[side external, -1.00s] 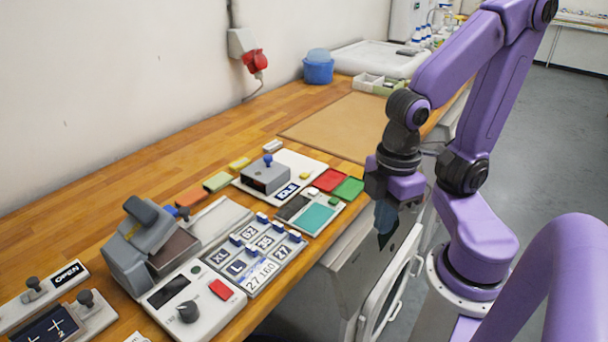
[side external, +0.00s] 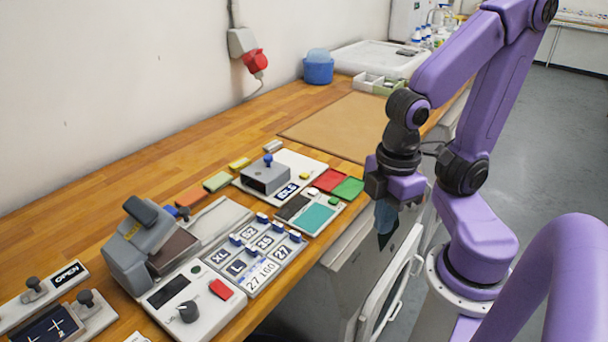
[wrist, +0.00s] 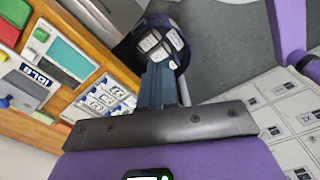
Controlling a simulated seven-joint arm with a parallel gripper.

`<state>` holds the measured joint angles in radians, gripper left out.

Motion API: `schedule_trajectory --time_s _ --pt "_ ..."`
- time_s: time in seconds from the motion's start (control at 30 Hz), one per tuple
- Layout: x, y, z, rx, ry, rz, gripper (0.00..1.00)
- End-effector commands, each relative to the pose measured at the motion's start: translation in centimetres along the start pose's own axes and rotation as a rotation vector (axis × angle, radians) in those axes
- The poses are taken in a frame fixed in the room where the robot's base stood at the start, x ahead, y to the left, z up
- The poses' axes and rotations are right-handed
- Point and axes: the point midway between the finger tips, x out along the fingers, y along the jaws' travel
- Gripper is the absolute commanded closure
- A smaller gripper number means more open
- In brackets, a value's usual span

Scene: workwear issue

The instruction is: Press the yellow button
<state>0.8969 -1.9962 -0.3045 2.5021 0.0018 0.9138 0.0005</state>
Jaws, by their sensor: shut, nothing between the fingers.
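A small yellow button (side external: 305,175) sits on the white panel (side external: 283,160), beside a grey box (side external: 265,177) with a blue knob and a sign that seems to read IDLE. In the wrist view a small yellow spot, probably this button (wrist: 3,57), shows at the left edge. My gripper (side external: 385,236) is shut and empty, pointing down off the front edge of the bench, to the right of the panel and apart from it. Its fingers also show in the wrist view (wrist: 157,85).
Red (side external: 329,180) and green (side external: 348,188) plates and a teal-screened unit (side external: 313,218) lie between panel and gripper. A labelled keypad (side external: 262,250) and a control box with a red button (side external: 221,289) stand nearer. A brown mat (side external: 340,125) lies clear behind.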

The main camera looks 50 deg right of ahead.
Motion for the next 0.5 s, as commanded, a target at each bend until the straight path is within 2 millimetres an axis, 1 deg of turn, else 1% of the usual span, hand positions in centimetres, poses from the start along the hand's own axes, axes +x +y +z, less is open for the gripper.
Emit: schedule_trajectory --time_s 0.17,0.27,0.37,0.5 --pt "0.0 0.0 0.0 0.004 0.0 -0.001 1.0" --pt "0.0 0.2 -0.2 0.035 -0.003 -0.012 1.0" --pt "0.1 0.6 -0.6 0.108 -0.007 -0.036 1.0" --pt "0.3 1.6 -1.6 0.277 -0.013 -0.095 1.0"
